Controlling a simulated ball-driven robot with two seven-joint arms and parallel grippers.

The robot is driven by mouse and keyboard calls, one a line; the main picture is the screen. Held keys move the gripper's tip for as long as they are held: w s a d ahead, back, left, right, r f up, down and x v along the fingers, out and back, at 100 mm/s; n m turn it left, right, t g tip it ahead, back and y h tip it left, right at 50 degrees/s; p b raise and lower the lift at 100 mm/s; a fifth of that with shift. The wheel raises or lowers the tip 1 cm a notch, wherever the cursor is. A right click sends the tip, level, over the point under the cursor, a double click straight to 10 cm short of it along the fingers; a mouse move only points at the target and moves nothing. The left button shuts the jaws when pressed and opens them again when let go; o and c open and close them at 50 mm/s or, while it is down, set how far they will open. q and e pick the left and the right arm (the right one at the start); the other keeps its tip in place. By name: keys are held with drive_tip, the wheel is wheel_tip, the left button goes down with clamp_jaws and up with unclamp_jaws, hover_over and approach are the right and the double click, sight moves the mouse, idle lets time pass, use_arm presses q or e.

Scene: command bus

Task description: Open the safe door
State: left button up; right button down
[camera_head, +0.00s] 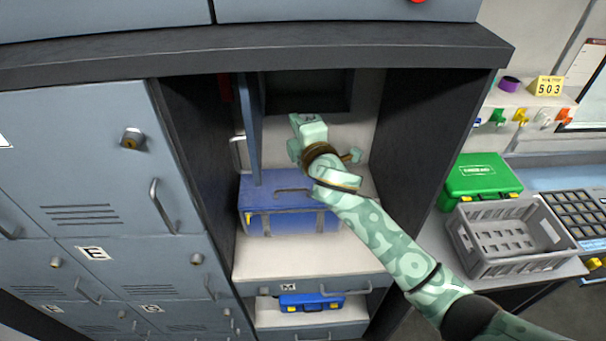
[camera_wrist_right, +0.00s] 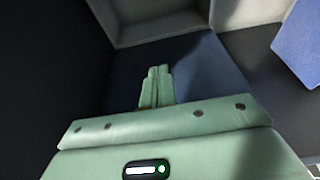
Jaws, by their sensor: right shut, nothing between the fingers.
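The safe door (camera_head: 254,125) is a blue panel in the open cabinet bay. It stands swung out, nearly edge-on to the head view, at the left of a dark square recess (camera_head: 322,88) in the back wall. A pale handle (camera_head: 237,152) shows at its left side. My right gripper (camera_head: 308,122) is in front of the recess, right of the door and apart from it. Its fingertips are hidden in the head view. In the right wrist view its fingers (camera_wrist_right: 157,84) are together and empty. My left gripper is not in view.
A blue case (camera_head: 285,215) stands on the shelf below my right gripper. Grey lockers (camera_head: 95,170) fill the left. The bay's dark right wall (camera_head: 425,125) is near my arm. A green case (camera_head: 482,177) and grey crate (camera_head: 510,235) stand outside, at right.

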drive_tip(key=s+p, duration=0.4)
drive_tip(key=s, duration=1.6)
drive_tip(key=shift+s+d, duration=0.15)
drive_tip(key=shift+d, duration=0.2)
